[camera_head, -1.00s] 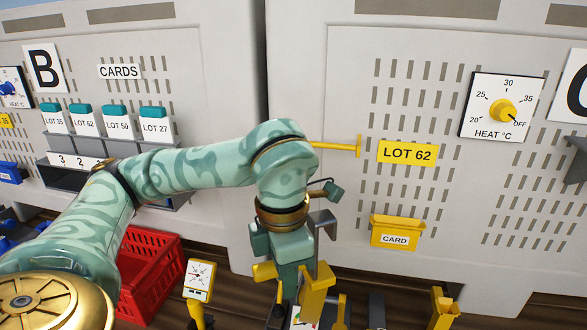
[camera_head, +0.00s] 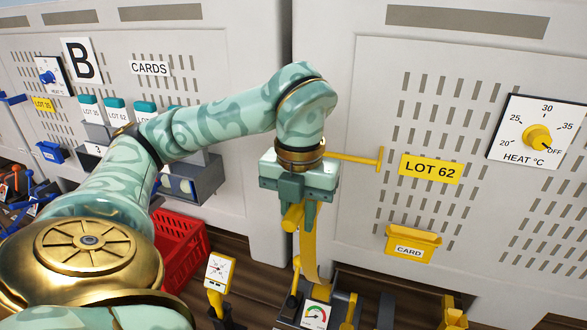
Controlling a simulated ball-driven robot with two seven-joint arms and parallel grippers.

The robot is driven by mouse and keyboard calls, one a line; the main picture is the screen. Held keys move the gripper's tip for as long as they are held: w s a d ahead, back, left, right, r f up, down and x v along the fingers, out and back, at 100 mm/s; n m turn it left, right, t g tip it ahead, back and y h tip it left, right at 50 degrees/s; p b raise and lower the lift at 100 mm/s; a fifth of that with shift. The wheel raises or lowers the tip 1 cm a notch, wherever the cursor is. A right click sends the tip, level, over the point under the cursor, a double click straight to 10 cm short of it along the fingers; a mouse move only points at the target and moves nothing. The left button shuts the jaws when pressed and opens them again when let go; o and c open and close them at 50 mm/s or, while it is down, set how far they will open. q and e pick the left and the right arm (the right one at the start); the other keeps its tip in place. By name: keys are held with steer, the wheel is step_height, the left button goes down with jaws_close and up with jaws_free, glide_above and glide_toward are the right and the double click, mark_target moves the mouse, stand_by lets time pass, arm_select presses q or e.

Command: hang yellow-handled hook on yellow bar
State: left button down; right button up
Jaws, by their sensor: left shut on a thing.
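The yellow bar (camera_head: 355,158) sticks out from the right grey cabinet and has a flared end piece. My left gripper (camera_head: 297,208) points down, to the left of and below the bar. It is shut on a yellow handle (camera_head: 292,217), which I take to be the hook's. A yellow curved strip (camera_head: 309,258) hangs below the jaws. I cannot tell whether the strip belongs to the same object, and the hook's metal part is not clear. The held object is apart from the bar. My right gripper is not in view.
A LOT 62 label (camera_head: 431,168) and a yellow card box (camera_head: 412,244) are on the cabinet right of the bar. A yellow heat dial (camera_head: 537,137) is farther right. A red crate (camera_head: 180,252) and a gauge stand (camera_head: 219,272) are below left.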

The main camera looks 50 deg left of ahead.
arm_select(q)
steer(key=w+a, duration=0.1)
steer(key=w+a+p, duration=0.1)
steer(key=w, duration=0.1)
steer(key=w+a, duration=0.1)
steer(key=w, duration=0.1)
steer(key=shift+w+a+f+b, duration=0.25)
steer(key=shift+w+a+f, duration=0.05)
steer(key=shift+w+f, duration=0.3)
steer(key=shift+w+a+f+b, duration=0.25)
steer(key=shift+w+f, duration=0.3)
steer(key=shift+f, duration=0.2)
steer(key=shift+w+a+f+b, duration=0.25)
steer(key=shift+w+a+f, duration=0.05)
steer(key=shift+w+f, duration=0.3)
steer(key=c, duration=1.2)
jaws_free()
steer(key=shift+o, duration=0.2)
step_height(320, 180, up, 16)
steer(key=p, duration=0.3)
